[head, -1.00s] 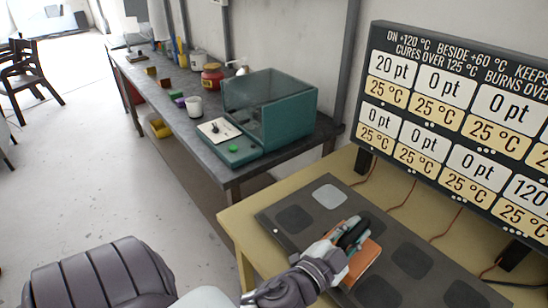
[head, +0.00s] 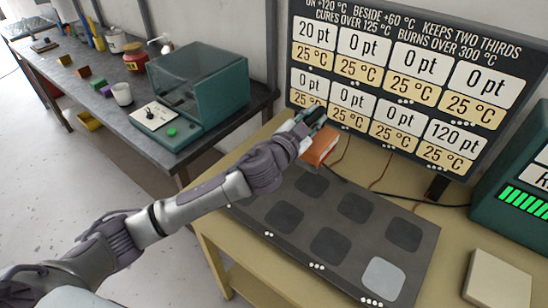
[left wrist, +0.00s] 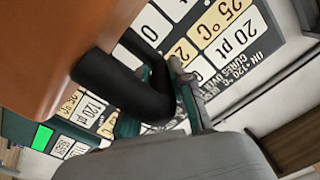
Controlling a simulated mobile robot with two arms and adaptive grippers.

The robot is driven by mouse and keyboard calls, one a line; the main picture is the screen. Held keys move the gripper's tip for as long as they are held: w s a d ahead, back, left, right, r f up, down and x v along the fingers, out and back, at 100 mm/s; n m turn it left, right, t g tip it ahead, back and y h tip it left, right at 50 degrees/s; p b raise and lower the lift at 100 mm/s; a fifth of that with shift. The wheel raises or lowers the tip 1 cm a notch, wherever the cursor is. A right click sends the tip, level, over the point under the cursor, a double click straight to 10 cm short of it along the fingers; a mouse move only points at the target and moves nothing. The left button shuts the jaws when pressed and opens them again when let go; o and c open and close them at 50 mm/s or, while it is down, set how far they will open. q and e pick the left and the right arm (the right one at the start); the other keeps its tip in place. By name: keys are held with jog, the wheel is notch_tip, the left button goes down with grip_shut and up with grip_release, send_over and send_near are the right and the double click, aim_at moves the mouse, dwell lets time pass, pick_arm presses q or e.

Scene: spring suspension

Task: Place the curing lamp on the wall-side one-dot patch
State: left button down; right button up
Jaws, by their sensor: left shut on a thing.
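The curing lamp is an orange block (head: 320,147) with a black handle (left wrist: 125,85). My left gripper (head: 310,118) is shut on this handle, and the orange body fills the upper left of the left wrist view. The lamp is at the wall-side left end of the dark mat (head: 425,262), below the display board (head: 400,85). I cannot tell whether it touches the mat. My arm and the lamp hide the wall-side one-dot patch. Other dark patches (head: 355,207) show, and the near-side four-dot patch (head: 384,276) is pale. My right gripper is not in view.
The board reads 20 pt at top left and 120 pt at bottom right. A teal device with green bars (head: 525,200) and a beige block (head: 497,280) are at the right. A teal glazed box (head: 198,90) stands on the grey bench at left. Wires run behind the mat.

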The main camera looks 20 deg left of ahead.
pick_arm(q)
jog(key=w+a+f+b, duration=0.1)
jog(key=w+a+f, duration=0.3)
jog(key=a+f, duration=0.6)
jog(key=shift+a+f, duration=0.25)
jog(key=shift+a, duration=0.25)
jog(key=c, duration=1)
grip_release()
jog(key=shift+f, duration=0.1)
